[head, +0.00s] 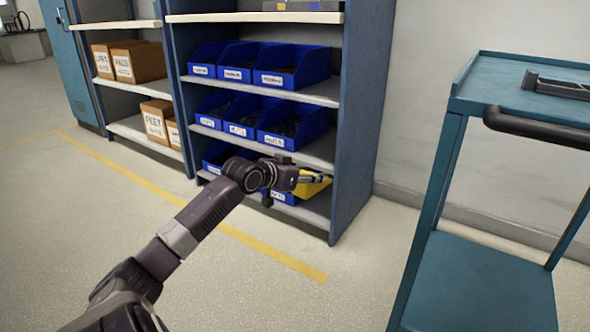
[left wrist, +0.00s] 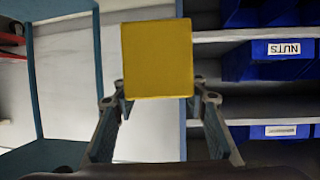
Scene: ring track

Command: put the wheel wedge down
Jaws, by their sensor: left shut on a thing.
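The yellow wheel wedge (head: 312,188) is in my left gripper (head: 316,179), in front of the lower shelves of the blue rack. In the left wrist view the wedge (left wrist: 158,60) shows as a plain yellow block face between the two fingertips of my left gripper (left wrist: 160,98), which is shut on it. The wedge is held up in the air, and I cannot tell its exact gap to the bins behind it. Part of it is hidden by the gripper in the head view. My right gripper is not in view.
A blue rack (head: 357,120) holds several blue bins (head: 290,68) with labels. Cardboard boxes (head: 138,63) stand on shelves at the left. A teal cart (head: 480,280) with a dark object (head: 555,86) on top stands at the right. The floor (head: 310,240) between is clear, with a yellow line.

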